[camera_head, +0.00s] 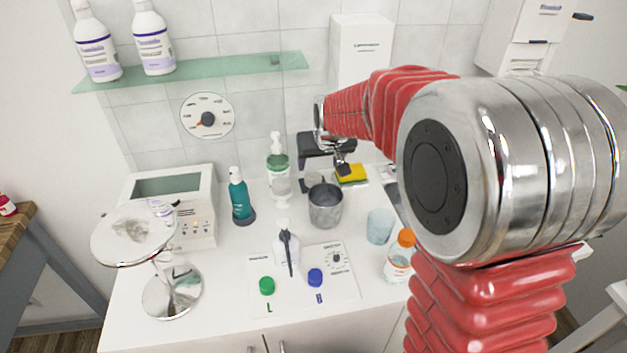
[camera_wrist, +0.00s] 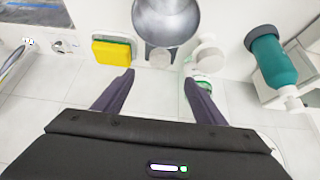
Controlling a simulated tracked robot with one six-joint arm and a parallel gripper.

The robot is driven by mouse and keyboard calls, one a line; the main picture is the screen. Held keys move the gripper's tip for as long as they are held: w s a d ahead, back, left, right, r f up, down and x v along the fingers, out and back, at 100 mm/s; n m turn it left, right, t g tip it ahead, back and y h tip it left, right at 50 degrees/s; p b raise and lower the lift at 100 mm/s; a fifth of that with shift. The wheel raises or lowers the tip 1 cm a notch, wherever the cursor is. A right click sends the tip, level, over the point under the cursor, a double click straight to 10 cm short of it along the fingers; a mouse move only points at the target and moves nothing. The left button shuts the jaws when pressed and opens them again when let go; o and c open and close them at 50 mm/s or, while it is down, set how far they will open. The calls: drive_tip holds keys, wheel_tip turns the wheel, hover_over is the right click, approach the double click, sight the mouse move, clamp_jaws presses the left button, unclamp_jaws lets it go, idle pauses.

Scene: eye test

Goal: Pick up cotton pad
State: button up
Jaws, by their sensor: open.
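I cannot clearly identify a cotton pad in either view. In the wrist view, a small pale round shape (camera_wrist: 160,58) shows between the fingertips, partly hidden by the steel cup (camera_wrist: 166,20); I cannot tell what it is. My gripper (camera_wrist: 159,79) is open, with two dark fingers apart and nothing visible between them. In the head view my gripper (camera_head: 326,176) is over the back of the white counter, behind the steel cup (camera_head: 325,207). My red arm hides part of the right side.
A yellow-green sponge (camera_head: 352,174) lies right of the gripper. A green-white pump bottle (camera_head: 279,172) and a teal bottle (camera_head: 240,198) stand left. A glass (camera_head: 380,226), an orange-capped bottle (camera_head: 400,255) and a round mirror (camera_head: 134,236) stand nearer. A glass shelf (camera_head: 200,72) hangs above.

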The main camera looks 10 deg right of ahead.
approach(313, 177)
drive_tip(key=x, duration=0.3)
drive_tip(key=shift+s+f, duration=0.1)
drive_tip(key=shift+s, duration=0.05)
drive_tip(key=shift+f, duration=0.15)
drive_tip(key=shift+w+f, duration=0.1)
drive_tip(key=shift+w, duration=0.1)
drive_tip(key=shift+x, duration=2.5)
drive_tip(key=shift+w, duration=0.15)
drive_tip(key=shift+c, duration=0.4)
drive_tip(key=c, duration=1)
drive_tip(key=shift+c, duration=0.2)
drive_tip(key=shift+r, duration=0.25)
